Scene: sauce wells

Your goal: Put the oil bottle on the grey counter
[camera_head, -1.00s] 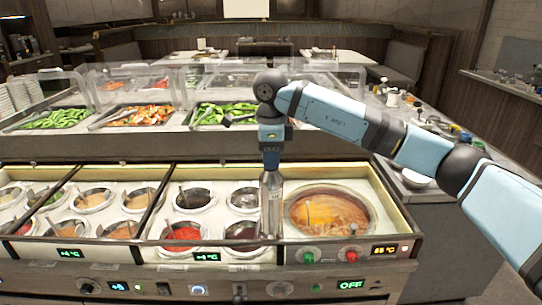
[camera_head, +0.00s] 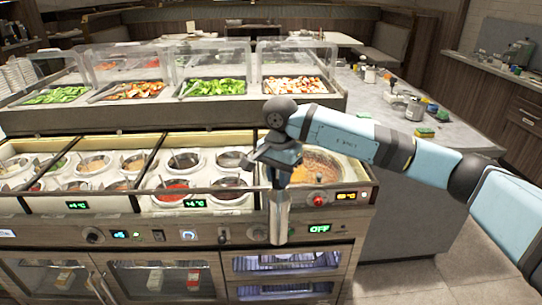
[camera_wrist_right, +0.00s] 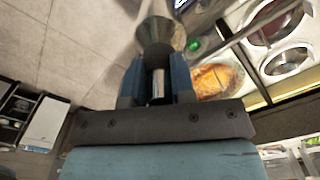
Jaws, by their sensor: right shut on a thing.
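The oil bottle (camera_head: 280,220) is a silvery metal bottle hanging upright below my right gripper (camera_head: 279,184), in front of the sauce station's front panel. In the right wrist view the gripper (camera_wrist_right: 157,88) has its two blue fingers shut on the bottle's narrow neck, and the bottle's wider metal body (camera_wrist_right: 158,38) shows beyond them. The grey counter (camera_head: 455,135) is at the right, beyond the station. My left gripper is not in view.
The sauce station has several round wells, and an orange-filled pot (camera_head: 318,172) sits behind my gripper. Jars and shakers (camera_head: 414,108) and a yellow-green sponge (camera_head: 424,133) stand on the grey counter. Its front right part is bare. Glass-lidded food trays (camera_head: 218,88) are at the back.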

